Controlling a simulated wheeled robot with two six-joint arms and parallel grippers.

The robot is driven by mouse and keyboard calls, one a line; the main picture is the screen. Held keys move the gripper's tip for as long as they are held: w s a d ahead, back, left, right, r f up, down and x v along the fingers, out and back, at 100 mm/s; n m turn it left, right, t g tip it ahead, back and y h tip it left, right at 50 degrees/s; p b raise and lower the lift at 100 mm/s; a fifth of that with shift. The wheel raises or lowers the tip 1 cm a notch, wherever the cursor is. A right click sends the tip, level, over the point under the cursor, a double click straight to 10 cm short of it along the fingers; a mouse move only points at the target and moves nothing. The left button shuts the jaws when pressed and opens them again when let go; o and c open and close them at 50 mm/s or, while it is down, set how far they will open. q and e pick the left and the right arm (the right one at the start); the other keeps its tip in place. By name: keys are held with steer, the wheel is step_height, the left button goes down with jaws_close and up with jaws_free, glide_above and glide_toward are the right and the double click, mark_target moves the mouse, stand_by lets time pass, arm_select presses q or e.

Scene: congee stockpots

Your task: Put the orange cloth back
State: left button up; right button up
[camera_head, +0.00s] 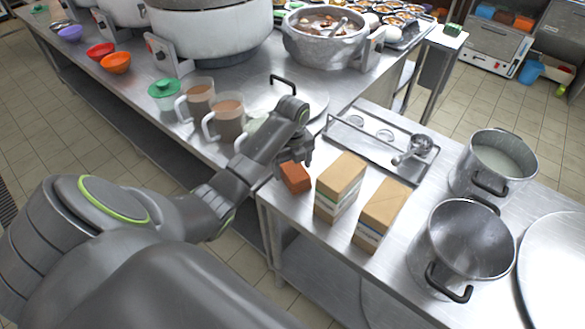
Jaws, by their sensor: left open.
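An orange-brown block-like item (295,178), which looks like the folded orange cloth, sits at the left end of the right-hand steel counter, close to its front edge. My left gripper (303,160) is open and points down just above and behind it. I cannot tell whether the fingers touch it, and its far side is partly hidden by the gripper. My right gripper is out of view.
Two cardboard cartons (341,187) (382,215) stand just right of the orange item. Behind them is a steel tray (345,140) with a ladle. Two steel pots (462,245) (497,163) stand farther right. Brown-filled mugs (228,119) stand left of my wrist.

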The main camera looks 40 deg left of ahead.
mark_target(293, 166)
arm_select(q)
step_height(293, 166, up, 4)
steer(key=shift+w+f, duration=0.1)
step_height(293, 166, up, 6)
steer(key=p, duration=0.4)
steer(key=shift+f, duration=0.15)
steer(key=shift+r+p, duration=0.65)
steer(key=shift+p, duration=0.1)
steer(key=shift+f, duration=0.1)
